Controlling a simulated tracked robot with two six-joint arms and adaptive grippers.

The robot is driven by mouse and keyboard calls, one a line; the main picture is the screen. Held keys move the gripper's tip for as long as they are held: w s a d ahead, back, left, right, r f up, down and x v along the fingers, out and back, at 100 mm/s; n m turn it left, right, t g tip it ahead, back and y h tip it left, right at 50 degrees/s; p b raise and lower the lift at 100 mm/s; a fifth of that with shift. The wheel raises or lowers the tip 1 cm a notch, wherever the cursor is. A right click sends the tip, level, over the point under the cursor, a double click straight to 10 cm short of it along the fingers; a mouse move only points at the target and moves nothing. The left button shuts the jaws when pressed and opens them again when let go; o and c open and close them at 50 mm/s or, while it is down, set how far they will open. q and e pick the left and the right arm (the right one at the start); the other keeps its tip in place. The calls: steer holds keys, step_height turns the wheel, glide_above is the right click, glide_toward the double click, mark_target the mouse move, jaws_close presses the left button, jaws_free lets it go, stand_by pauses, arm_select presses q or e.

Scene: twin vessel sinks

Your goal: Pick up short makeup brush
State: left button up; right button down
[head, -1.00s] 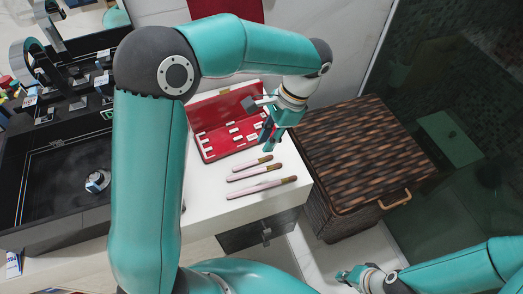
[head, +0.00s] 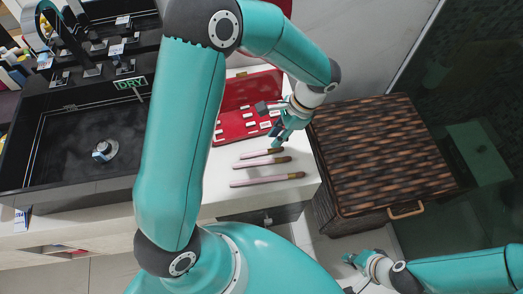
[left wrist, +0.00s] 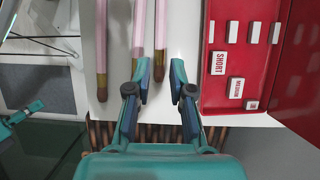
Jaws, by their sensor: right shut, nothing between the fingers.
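Three pink-handled makeup brushes with brown bristle ends lie side by side on the white counter. The short makeup brush (head: 262,153) is nearest the red case; it shows in the left wrist view (left wrist: 162,40), its bristle end by one fingertip. The middle brush (head: 260,163) and the longest brush (head: 266,180) lie beside it. My left gripper (head: 279,138) is open over the counter near the short brush's bristle end. In the left wrist view its fingers (left wrist: 162,92) are apart with nothing held. My right gripper (head: 362,261) is shut and empty at lower right.
The open red case (head: 228,127), with white labels such as SHORT, lies just behind the brushes. A brown wicker hamper (head: 380,150) stands right of the counter. A black sink (head: 70,150) lies left. The counter front is clear.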

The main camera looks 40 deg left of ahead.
mark_target(266, 151)
arm_select(q)
steer(key=shift+p+x, duration=0.45)
steer(key=shift+x, duration=2.7)
steer(key=shift+w, duration=0.1)
steer(key=c, duration=0.4)
